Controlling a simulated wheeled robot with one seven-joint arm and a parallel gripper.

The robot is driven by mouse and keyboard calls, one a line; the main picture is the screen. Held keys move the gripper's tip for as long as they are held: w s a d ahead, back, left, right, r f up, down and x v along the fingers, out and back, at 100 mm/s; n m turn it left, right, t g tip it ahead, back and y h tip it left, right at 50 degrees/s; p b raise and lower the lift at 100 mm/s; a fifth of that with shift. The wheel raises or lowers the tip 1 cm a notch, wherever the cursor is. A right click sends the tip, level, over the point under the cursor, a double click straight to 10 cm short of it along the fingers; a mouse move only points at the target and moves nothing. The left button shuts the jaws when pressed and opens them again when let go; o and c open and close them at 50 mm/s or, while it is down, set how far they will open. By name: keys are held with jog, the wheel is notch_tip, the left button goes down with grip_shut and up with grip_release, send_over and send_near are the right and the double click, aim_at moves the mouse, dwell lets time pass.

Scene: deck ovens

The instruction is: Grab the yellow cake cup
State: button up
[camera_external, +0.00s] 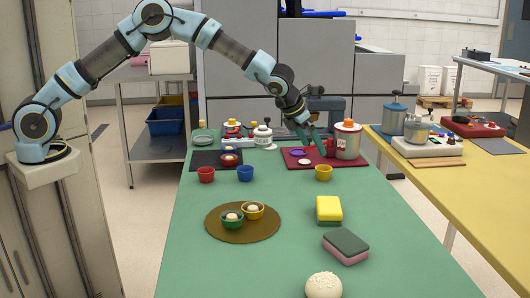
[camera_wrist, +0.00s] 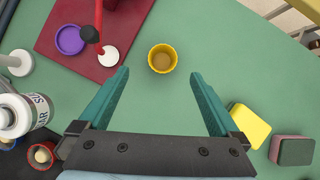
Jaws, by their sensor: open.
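A yellow cake cup (camera_external: 323,173) stands upright on the green table, just in front of the dark red mat. In the wrist view the yellow cup (camera_wrist: 162,58) lies ahead of my gripper (camera_wrist: 159,78), roughly centred between the teal fingertips. The fingers are wide apart with nothing between them. In the external view my gripper (camera_external: 316,146) hangs above the dark red mat, behind the cup; its fingertips are hard to make out there. A second yellow cup (camera_external: 252,211), with a pale ball in it, sits beside a green cup (camera_external: 232,219) on a round brown mat.
Red (camera_external: 206,175) and blue (camera_external: 246,173) cups stand left. Yellow (camera_external: 328,209) and pink-green (camera_external: 345,246) sponges lie nearer. The table's middle is mostly clear.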

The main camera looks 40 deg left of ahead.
aim_at(324, 168)
jog(key=p+x, duration=0.1)
jog(key=x, duration=0.4)
jog(key=shift+s+p+x, duration=0.15)
jog(key=shift+p+x, duration=0.4)
jog(key=shift+x, duration=0.8)
jog(key=shift+s+p+x, duration=0.1)
jog(key=shift+p+x, duration=0.45)
jog(key=shift+x, duration=0.75)
jog(key=shift+d+f, duration=0.1)
jog(key=c, duration=1.4)
